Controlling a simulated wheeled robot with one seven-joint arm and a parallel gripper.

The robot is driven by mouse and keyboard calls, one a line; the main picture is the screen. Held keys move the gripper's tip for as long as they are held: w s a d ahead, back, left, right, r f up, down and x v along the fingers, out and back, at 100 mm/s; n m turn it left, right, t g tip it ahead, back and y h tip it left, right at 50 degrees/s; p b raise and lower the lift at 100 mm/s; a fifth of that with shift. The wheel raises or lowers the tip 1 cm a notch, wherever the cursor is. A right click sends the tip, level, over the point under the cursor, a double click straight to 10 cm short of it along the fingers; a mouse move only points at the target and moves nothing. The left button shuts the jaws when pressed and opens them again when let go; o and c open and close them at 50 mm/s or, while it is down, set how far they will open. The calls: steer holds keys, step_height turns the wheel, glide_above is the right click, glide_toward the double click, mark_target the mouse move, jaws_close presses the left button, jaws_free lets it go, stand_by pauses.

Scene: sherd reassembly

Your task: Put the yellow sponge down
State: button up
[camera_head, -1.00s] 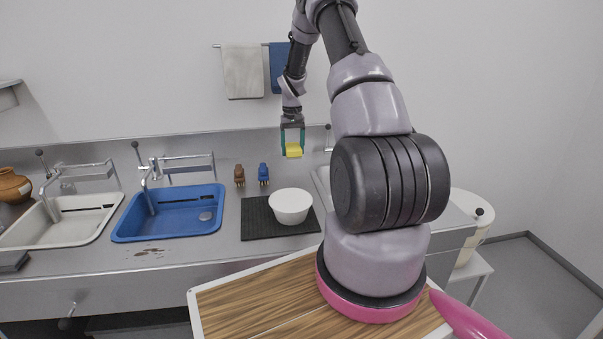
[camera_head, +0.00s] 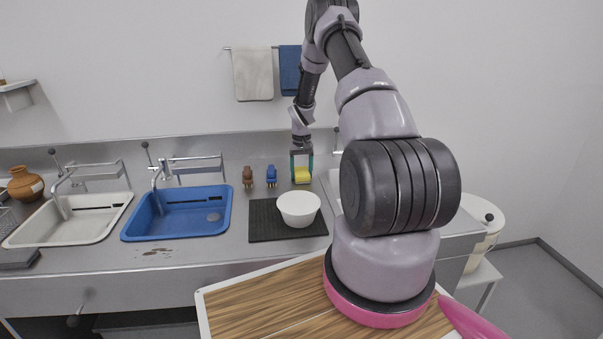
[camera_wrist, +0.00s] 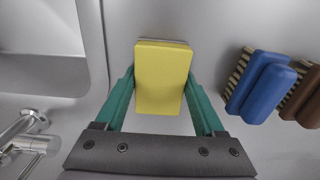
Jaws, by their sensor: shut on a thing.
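My gripper (camera_head: 301,174) is shut on the yellow sponge (camera_head: 302,176), at the back of the steel counter beside the blue brush. In the wrist view the sponge (camera_wrist: 162,78) sits between the two green fingers, its flat face toward the camera. The gripper points down. The sponge is at or close to the counter top; I cannot tell whether it touches.
A blue brush (camera_head: 271,175) and a brown brush (camera_head: 247,176) stand left of the sponge. A white bowl (camera_head: 298,208) sits on a black mat (camera_head: 262,221) in front. A blue sink (camera_head: 178,215) lies further left. A tap (camera_wrist: 30,140) shows in the wrist view.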

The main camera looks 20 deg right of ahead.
steer(key=o, duration=1.3)
step_height(320, 180, up, 12)
step_height(320, 180, up, 15)
steer(key=t, duration=0.2)
glide_above(301, 171)
steer(key=s+a, duration=0.5)
steer(key=s+a+r+t, duration=0.1)
steer(key=s+a+r, duration=0.2)
steer(key=s+r, duration=0.3)
steer(key=s+a+r+t+y, duration=0.1)
steer(key=s+a+r, duration=0.2)
steer(key=s+r, duration=0.3)
steer(key=s+a+r+t, duration=0.1)
steer(key=s+a+r, duration=0.35)
steer(key=s, duration=0.25)
steer(key=s+a+r+m+t+y, duration=0.1)
steer(key=s+a+t, duration=0.1)
steer(key=s, duration=1.1)
steer(key=shift+a, duration=0.4)
